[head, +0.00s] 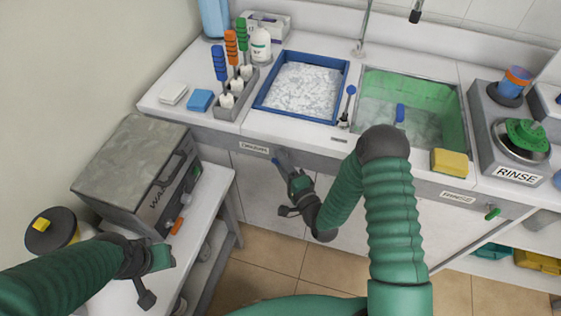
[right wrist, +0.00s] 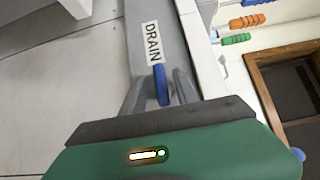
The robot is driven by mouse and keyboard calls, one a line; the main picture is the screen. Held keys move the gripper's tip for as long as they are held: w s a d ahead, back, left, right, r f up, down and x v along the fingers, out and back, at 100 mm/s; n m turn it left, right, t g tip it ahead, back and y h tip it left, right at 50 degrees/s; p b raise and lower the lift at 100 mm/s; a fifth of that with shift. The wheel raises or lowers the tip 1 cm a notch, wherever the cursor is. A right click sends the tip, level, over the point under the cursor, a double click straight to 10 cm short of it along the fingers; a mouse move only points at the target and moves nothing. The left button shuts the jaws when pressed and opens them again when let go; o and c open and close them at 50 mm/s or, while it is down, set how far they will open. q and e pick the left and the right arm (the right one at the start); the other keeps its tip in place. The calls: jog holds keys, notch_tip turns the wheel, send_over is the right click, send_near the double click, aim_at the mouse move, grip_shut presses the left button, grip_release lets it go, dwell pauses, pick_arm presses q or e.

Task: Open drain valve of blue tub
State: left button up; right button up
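The blue tub (head: 259,106), a blue-rimmed basin of white foamy liquid, is set in the counter. Below it, the counter front carries a DRAIN label (head: 254,148), also seen in the right wrist view (right wrist: 152,42). The blue drain valve handle (right wrist: 161,86) sticks out by the label. My right gripper (head: 280,156) is at the handle. In the right wrist view its fingers (right wrist: 160,82) stand apart on either side of the handle, with narrow gaps showing. My left gripper (head: 166,256) is at the lower left, far from the valve; its finger opening is unclear.
A green tub (head: 446,117) with a yellow sponge (head: 449,162) is to the right. A RINSE label and green valve (head: 492,213) are on the counter front there. A grey heater box (head: 125,175) stands on a side table at left. Brushes stand in a rack (head: 232,108).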

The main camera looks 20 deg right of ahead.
jog(key=shift+w+d, duration=0.15)
jog(key=shift+a, duration=0.35)
jog(key=c, duration=0.4)
grip_shut()
jog(key=shift+d, duration=0.1)
